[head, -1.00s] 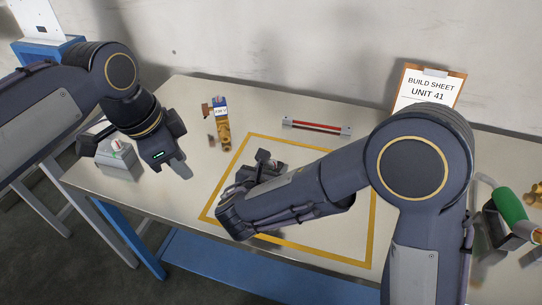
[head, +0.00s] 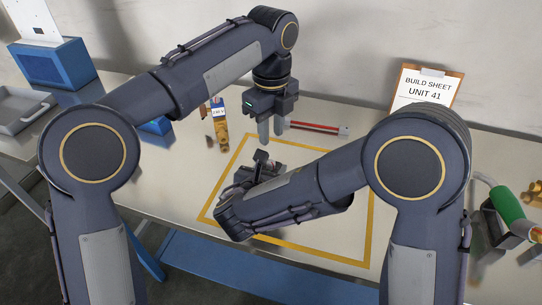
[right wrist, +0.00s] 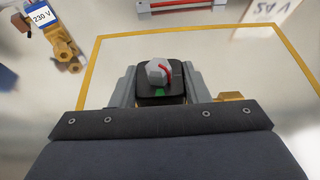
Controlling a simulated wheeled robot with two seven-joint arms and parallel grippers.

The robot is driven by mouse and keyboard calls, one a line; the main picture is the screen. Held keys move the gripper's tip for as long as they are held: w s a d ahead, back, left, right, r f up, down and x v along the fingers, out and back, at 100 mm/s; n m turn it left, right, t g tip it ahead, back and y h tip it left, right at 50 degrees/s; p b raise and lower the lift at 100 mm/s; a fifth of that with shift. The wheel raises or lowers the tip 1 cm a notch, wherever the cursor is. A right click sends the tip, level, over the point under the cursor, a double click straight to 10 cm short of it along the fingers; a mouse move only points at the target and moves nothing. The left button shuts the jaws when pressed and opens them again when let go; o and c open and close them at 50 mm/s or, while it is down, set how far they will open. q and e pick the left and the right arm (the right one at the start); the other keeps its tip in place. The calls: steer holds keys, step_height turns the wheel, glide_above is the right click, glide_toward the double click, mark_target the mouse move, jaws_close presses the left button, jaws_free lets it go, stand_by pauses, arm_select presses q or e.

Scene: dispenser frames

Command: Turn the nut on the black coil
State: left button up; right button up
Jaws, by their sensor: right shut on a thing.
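The black coil (right wrist: 160,98) sits inside the yellow outline in the right wrist view, with a green mark on its front. A grey faceted nut (right wrist: 156,72) with a red stripe is on top of it. My right gripper (right wrist: 160,88) is shut on the coil, one finger at each side. In the head view my right gripper (head: 258,172) is low over the table, and its parts largely hide the coil. My left gripper (head: 271,130) points down above and slightly behind it, with a gap between its fingers and nothing seen in them. It is apart from the nut.
A brass part with a 230 V label (head: 220,128) stands left of the yellow outline (head: 226,172). A red bar in grey ends (head: 318,127) lies at the back. A clipboard (head: 424,88) leans on the wall. A green-handled tool (head: 508,205) is at the right.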

mark_target(271, 162)
arm_select(q)
step_height(271, 162, down, 9)
steer(key=shift+r, duration=0.2)
jaws_close()
